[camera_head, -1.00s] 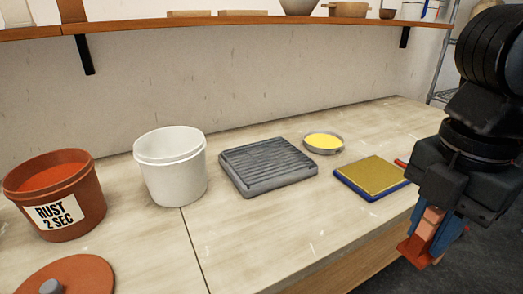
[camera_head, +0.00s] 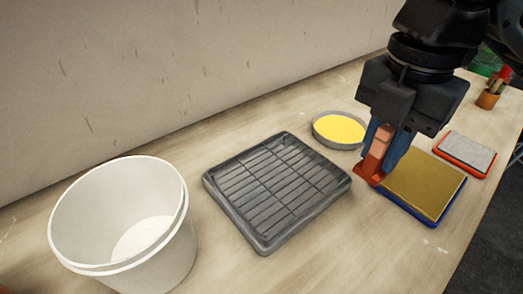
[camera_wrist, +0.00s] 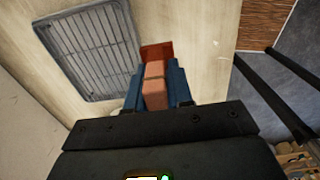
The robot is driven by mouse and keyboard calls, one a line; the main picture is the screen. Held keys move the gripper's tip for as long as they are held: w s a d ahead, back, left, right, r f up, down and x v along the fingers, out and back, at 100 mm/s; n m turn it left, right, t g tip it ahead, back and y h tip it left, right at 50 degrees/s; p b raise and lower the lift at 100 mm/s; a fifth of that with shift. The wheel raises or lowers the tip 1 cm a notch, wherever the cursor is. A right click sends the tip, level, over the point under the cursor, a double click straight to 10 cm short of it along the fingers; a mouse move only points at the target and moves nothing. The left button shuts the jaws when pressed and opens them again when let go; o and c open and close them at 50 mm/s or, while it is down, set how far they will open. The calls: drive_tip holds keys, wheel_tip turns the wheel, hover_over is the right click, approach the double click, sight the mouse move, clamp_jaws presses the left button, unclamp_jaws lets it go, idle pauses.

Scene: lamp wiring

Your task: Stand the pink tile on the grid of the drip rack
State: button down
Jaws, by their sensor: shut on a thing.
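My gripper (camera_head: 386,156) is shut on the pink tile (camera_head: 381,142), with a blue finger on each side of it. The tile hangs down, somewhat tilted in the head view, and its lower end is rust red. In the wrist view the tile (camera_wrist: 155,88) shows between the blue fingers, red end outward. The drip rack (camera_head: 232,208) is a dark grey tray with a barred grid, lying flat on the table to the left of my gripper. The rack also shows at upper left in the wrist view (camera_wrist: 97,91). The tile is apart from the rack.
A white bucket (camera_head: 180,250) stands left of the rack. A grey dish of yellow liquid (camera_head: 340,129) sits behind it. A blue-edged pad (camera_head: 430,180) and a red tray with a grey pad (camera_head: 470,150) lie to the right. Bare table lies in front of the rack.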

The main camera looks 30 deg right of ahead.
drive_tip(key=w+a+f, duration=0.1)
drive_tip(key=w+f, duration=0.1)
drive_tip(key=w, duration=0.2)
drive_tip(key=w+a+f, duration=0.1)
drive_tip(key=w+f, duration=0.1)
drive_tip(key=w, duration=0.2)
drive_tip(key=w+a+f, duration=0.1)
drive_tip(key=w+f, duration=0.2)
drive_tip(key=w, duration=0.1)
drive_tip(key=shift+a, duration=0.1)
drive_tip(key=shift+f+p, duration=0.3)
drive_tip(key=shift+f, duration=1.7)
drive_tip(key=shift+f, duration=0.2)
drive_tip(key=c, duration=1)
unclamp_jaws()
drive_tip(key=shift+r, duration=0.15)
wheel_tip(320, 180, up, 12)
